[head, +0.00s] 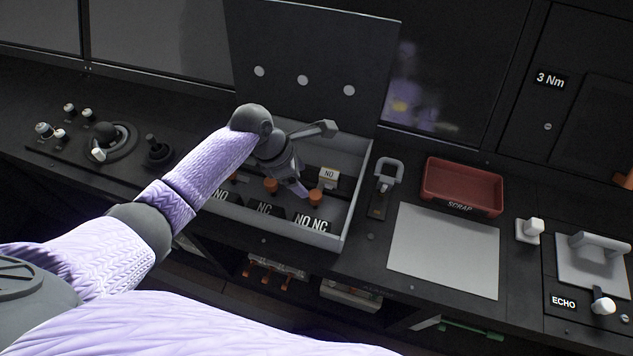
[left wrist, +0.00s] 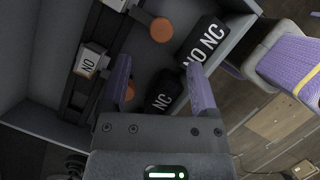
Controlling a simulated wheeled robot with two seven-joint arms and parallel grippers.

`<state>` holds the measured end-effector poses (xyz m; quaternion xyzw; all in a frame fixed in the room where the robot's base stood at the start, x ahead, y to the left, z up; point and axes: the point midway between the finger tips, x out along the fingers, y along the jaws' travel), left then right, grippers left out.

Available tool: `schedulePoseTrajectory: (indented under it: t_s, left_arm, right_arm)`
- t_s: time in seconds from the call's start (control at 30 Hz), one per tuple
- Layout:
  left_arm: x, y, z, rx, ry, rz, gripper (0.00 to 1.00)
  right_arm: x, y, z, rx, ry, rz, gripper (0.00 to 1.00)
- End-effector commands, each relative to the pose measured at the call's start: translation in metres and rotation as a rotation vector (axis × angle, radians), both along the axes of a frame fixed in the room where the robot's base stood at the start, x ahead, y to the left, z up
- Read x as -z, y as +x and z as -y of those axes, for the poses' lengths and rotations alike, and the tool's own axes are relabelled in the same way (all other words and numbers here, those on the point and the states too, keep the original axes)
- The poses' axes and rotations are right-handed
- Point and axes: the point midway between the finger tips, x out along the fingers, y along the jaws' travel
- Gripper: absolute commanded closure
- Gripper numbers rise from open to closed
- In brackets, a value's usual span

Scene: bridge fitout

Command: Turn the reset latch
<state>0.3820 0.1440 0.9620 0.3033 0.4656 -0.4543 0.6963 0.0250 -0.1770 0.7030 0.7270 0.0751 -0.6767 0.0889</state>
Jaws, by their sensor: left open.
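No label reads "reset", so I cannot tell which part is the reset latch. An open grey box (head: 352,203) holds orange round knobs, one at its right (head: 316,197) and one left of it (head: 271,185). In the left wrist view an orange knob (left wrist: 161,29) lies beyond the fingertips, and another (left wrist: 129,91) is partly hidden behind a finger. My left gripper (head: 300,188) is inside the box among the knobs; in the left wrist view its purple fingers (left wrist: 162,85) are apart with nothing held. My right gripper is not in view.
Black blocks marked NC (head: 265,208) and NO NC (head: 311,222) line the box front. A white NO block (head: 328,174) stands behind. The raised lid (head: 320,60) stands at the back. Right are a grey handle (head: 389,168), a bare pale plate (head: 443,250) and a red SCRAP tray (head: 462,187).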

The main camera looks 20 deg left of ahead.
Motion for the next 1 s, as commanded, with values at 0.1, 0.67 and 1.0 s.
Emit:
schedulePoseTrajectory:
  t_s: [0.1,0.67,1.0]
  left_arm:
    - [0.035,0.004,0.011,0.001,-0.001,-0.003,0.22]
    - [0.068,0.011,0.026,0.001,0.001,0.001,0.28]
    - [0.068,0.011,0.025,0.001,0.001,0.001,1.00]
  right_arm:
    - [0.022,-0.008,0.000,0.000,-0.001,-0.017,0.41]
    - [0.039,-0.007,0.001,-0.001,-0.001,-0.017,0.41]
    - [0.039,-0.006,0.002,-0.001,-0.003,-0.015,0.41]
